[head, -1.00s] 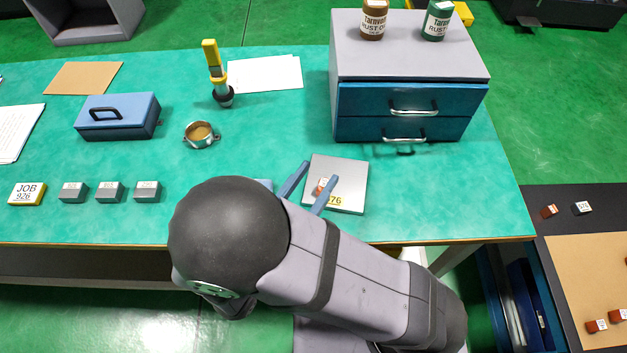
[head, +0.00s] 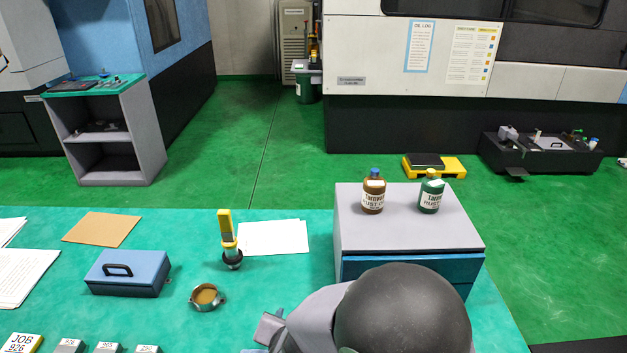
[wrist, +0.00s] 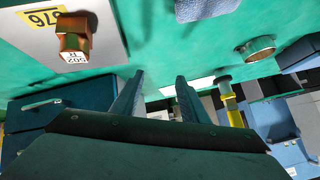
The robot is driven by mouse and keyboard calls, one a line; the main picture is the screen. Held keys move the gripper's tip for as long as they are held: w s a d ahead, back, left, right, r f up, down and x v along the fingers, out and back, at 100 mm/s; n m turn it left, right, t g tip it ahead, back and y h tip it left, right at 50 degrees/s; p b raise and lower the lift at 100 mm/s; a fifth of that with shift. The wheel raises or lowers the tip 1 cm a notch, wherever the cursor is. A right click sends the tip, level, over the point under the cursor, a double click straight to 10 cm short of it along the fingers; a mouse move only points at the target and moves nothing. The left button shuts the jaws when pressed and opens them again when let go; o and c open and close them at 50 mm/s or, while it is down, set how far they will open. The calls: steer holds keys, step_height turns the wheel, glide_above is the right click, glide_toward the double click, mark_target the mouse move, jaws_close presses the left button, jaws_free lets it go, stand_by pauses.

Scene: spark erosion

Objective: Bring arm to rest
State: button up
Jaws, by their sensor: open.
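My gripper (wrist: 159,88) is open and empty in the wrist view, its two blue fingers apart over the green bench top. A copper-coloured block (wrist: 74,42) with a white tag stands on a grey plate (wrist: 40,38) with a yellow number label. Both are left of the fingers and clear of them. In the head view my arm's dark rounded joint fills the bottom centre right, in front of the drawer cabinet (head: 400,225). The fingers are not clearly visible there, and the plate and copper block are not visible.
On the bench are a blue cash box (head: 128,272), a brass ring cup (head: 207,297), a yellow-handled tool (head: 228,240), papers and small grey blocks (head: 107,348). A brown bottle (head: 373,194) and a green bottle (head: 431,195) stand on the cabinet.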

steer(key=s+d+r+n+g+p, duration=0.2)
steer(key=s+d+r+g, duration=0.1)
steer(key=s+d, duration=0.5)
steer(key=s+d+r+n+g+p, duration=0.2)
steer(key=s+d+g, duration=0.4)
steer(key=d, duration=0.5)
steer(key=shift+s+d+r+p, duration=0.3)
steer(key=shift+s+r, duration=0.45)
steer(key=shift+s, duration=0.15)
